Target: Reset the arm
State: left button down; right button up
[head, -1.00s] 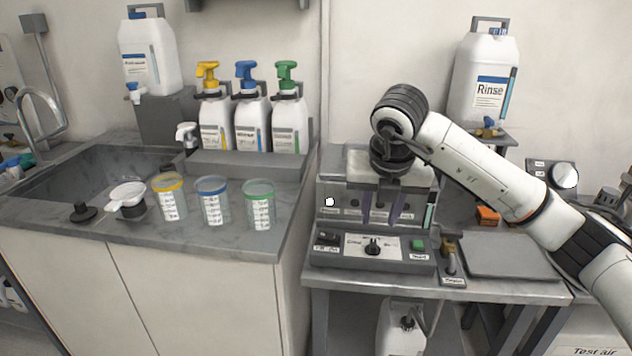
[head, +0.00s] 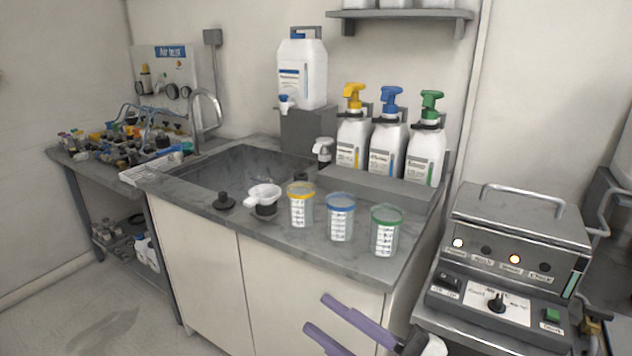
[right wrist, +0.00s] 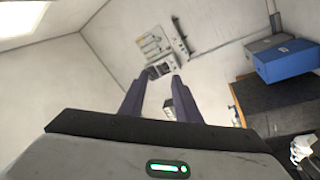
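My right gripper (head: 316,312) shows low in the head view, in front of the cabinet doors. Its two purple fingers point left and are apart, with nothing between them. In the right wrist view the same fingers (right wrist: 158,78) stand apart and empty, facing a pale wall and equipment farther off. Most of my right arm is outside the head view. My left gripper is in neither view.
A metal machine (head: 516,232) with a handled lid and lit lamps stands at right. Pump bottles (head: 388,145) stand behind. Floor at left is clear.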

jog(key=w+d+f+m+t+h, duration=0.1)
jog(key=d+f+m+t+h, duration=0.4)
jog(key=d+f+m+h, duration=0.5)
jog(key=s+d+f+m+g+h, duration=0.2)
jog(key=s+f+m+g, duration=0.2)
jog(key=s+f, duration=0.5)
jog(key=s+d+f+m+g+h, duration=0.1)
jog(key=s+f+m+g+h, duration=0.2)
jog(key=s+f, duration=0.5)
notch_tip(320, 180, down, 6)
jog(key=m+g, duration=0.1)
jog(key=m, duration=0.1)
jog(key=shift+s+d+f+m, duration=0.25)
jog(key=shift+s+d+m, duration=0.05)
jog(key=shift+s+d, duration=0.05)
